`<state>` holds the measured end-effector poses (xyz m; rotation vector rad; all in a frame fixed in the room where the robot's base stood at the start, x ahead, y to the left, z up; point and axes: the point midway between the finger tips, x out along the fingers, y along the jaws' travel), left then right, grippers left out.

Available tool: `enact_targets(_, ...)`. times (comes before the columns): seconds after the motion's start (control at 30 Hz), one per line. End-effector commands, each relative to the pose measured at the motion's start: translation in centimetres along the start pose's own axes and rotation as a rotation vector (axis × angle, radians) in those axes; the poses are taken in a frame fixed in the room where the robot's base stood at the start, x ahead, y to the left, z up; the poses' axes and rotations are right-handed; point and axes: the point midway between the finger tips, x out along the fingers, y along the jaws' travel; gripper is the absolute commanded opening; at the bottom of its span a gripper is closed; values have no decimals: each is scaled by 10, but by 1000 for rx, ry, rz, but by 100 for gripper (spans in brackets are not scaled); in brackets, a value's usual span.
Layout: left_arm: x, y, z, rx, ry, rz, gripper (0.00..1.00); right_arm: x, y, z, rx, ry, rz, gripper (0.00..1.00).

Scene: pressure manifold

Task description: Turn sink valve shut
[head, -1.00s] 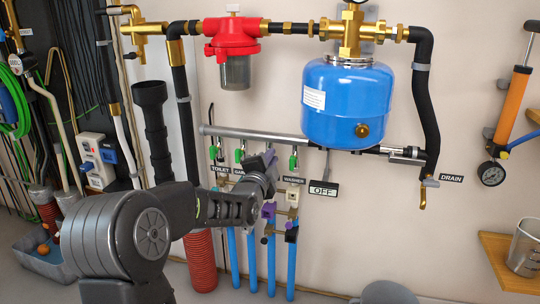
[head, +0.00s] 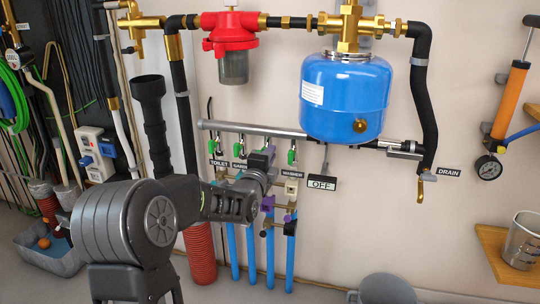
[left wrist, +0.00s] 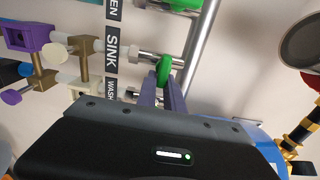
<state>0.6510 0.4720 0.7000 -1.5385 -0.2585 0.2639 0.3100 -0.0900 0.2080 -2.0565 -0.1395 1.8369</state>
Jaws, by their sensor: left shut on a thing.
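The sink valve's green handle (left wrist: 164,70) shows in the left wrist view beside the SINK label (left wrist: 111,50). My left gripper (left wrist: 163,86) is shut on this handle, with one finger on each side. In the head view my left gripper (head: 267,156) is at the pipe row, between the GARDEN and WASHER valves, and hides the sink valve and its label. The toilet (head: 212,148), garden (head: 239,150) and washer (head: 292,156) green handles show beside it. How far the sink handle is turned is hard to tell. My right gripper is not in view.
A grey manifold pipe (head: 255,129) runs above the valves. A blue tank (head: 345,98) and an OFF sign (head: 321,182) are to the right. Blue pipes (head: 270,260) run down below. A red filter (head: 230,30) hangs above. A wooden shelf (head: 495,250) stands at the lower right.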

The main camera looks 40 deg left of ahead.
Motion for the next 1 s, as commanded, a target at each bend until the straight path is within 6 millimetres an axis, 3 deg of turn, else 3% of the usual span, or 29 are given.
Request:
enact_targets(0.03, -1, 4, 7, 1, -12, 8, 0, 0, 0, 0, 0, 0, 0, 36)
enact_targets(0.07, -1, 4, 7, 1, -12, 7, 13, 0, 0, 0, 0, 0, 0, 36)
enact_targets(0.33, 0, 2, 5, 0, -9, 3, 34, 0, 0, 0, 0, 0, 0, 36)
enact_targets(0.67, -4, 0, 2, -1, -4, 1, 34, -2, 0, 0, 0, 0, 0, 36)
enact_targets(1.0, -52, -2, 4, -3, -7, 1, 34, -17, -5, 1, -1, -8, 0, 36)
